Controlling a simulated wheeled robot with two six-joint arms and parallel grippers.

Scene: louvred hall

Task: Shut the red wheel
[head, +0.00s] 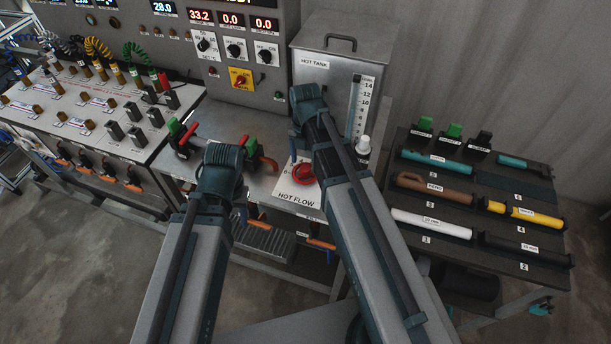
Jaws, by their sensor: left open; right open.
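The red wheel (304,174) sits on a white plate (299,194) marked HOT FLOW, in front of the hot tank. My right forearm covers part of the wheel's right side. My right gripper (306,103) is open, above and beyond the wheel in the picture, in front of the tank. My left gripper (222,156) is open, to the left of the wheel over the bench. The fingertips of both grippers are mostly hidden behind my own wrists. I see neither gripper holding anything. The wheel's turn position cannot be told.
The hot tank (328,85) with a gauge stands behind the wheel. A black fitting with green and red parts (181,138) is beside my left wrist. A control panel (225,30) is at the back. A rack (523,222) with coloured tubes is at right.

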